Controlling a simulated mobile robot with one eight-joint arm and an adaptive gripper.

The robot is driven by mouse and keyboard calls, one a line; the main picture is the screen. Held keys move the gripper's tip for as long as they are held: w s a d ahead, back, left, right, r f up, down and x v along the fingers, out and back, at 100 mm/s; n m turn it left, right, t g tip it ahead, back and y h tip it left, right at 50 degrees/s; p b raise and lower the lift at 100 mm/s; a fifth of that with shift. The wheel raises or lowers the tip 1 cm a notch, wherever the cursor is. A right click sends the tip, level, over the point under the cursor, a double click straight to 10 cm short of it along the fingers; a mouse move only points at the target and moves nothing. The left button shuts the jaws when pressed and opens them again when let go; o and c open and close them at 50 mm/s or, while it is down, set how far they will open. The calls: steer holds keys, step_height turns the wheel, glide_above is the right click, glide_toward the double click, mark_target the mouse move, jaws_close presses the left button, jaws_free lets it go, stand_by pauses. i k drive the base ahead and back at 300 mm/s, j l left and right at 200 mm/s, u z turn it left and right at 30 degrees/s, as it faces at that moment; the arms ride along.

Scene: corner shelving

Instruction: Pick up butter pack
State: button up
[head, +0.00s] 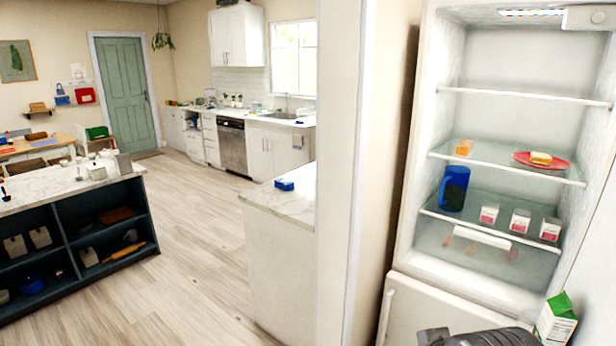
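No pack can be told for sure as the butter pack. In the open fridge, a small orange-yellow block (464,147) sits at the left of the middle shelf. Several small white packs with red labels (520,220) stand in a row on the shelf below. A dark grey part, which looks like part of my arm, shows at the bottom edge below the fridge shelves. No gripper fingertips can be seen.
A blue pitcher (454,188) stands left of the white packs. A green and white carton (556,318) is at the lower right. The fridge's glass shelf edges (505,173) run across the opening. A white wall end (338,150) and a counter (290,205) stand left; the wooden floor (190,240) is clear.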

mark_target(282, 184)
steer(key=i+j+z, duration=0.3)
steer(key=i+j, duration=0.2)
steer(key=i+j+z, duration=0.1)
steer(key=j, duration=0.25)
steer(key=i+j+z, duration=0.15)
steer(key=i+j, duration=0.15)
steer(key=i+j+z, duration=0.15)
steer(key=j, duration=0.2)
steer(key=i+j+z, duration=0.15)
steer(key=j, duration=0.25)
steer(key=i+j+z, duration=0.1)
steer(key=j, duration=0.3)
steer(key=i+j+z, duration=0.3)
steer(key=j, duration=0.3)
steer(key=i+j+z, duration=0.15)
steer(key=i+j, duration=0.15)
steer(key=i+j+z, duration=0.15)
steer(key=j, duration=0.2)
steer(key=i+j+z, duration=0.15)
steer(key=j, duration=0.2)
steer(key=i+j+z, duration=0.2)
steer(key=j, duration=0.15)
steer(key=k, duration=0.1)
